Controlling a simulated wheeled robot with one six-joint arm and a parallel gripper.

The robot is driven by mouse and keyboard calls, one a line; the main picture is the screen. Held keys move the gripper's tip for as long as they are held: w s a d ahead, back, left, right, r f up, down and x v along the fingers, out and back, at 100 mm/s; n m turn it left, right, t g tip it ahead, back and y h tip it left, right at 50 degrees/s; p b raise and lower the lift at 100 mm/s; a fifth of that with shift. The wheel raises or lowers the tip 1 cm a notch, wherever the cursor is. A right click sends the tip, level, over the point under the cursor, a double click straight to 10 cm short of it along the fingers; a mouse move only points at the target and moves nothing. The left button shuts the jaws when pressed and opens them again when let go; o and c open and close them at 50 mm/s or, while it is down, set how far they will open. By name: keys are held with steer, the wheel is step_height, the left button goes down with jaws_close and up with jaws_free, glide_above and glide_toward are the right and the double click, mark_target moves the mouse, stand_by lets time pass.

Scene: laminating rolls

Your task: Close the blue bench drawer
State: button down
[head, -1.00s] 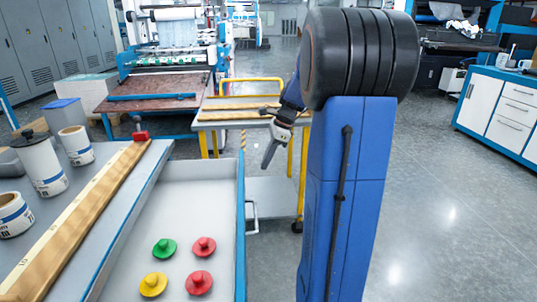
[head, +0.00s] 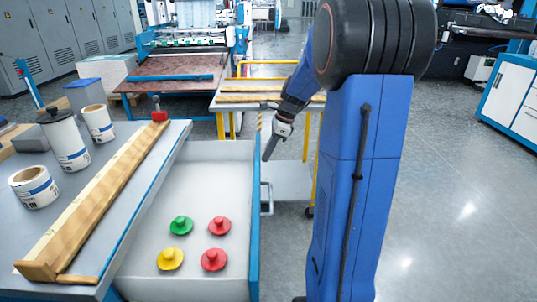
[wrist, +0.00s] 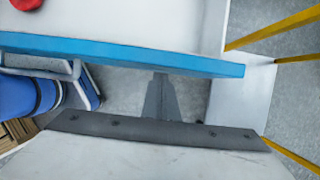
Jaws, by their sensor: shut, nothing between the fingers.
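The blue bench drawer (head: 255,215) is pulled out from the bench at left in the head view, its blue-edged front facing right. Its handle (head: 267,197) is on that front. Inside lie a green knob (head: 181,225), a yellow knob (head: 170,259) and two red knobs (head: 219,225). My gripper (head: 267,156) is shut and empty, pointing down just outside the drawer front near its far end. In the wrist view the blue front edge (wrist: 130,52) runs across just beyond my finger tips (wrist: 160,80). I cannot tell whether they touch it.
A yellow-legged cart (head: 232,104) stands behind my gripper. The floor at right is clear.

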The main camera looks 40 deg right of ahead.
steer(key=w+a, duration=0.5)
steer(key=a, duration=0.3)
steer(key=w+a, duration=0.6)
steer(key=a, duration=0.2)
steer(key=w+a, duration=0.5)
steer(key=a, duration=0.3)
steer(key=shift+w+a, duration=0.15)
steer(key=shift+w+a+r, duration=0.1)
steer(key=shift+w+a, duration=0.1)
steer(key=shift+r, duration=0.1)
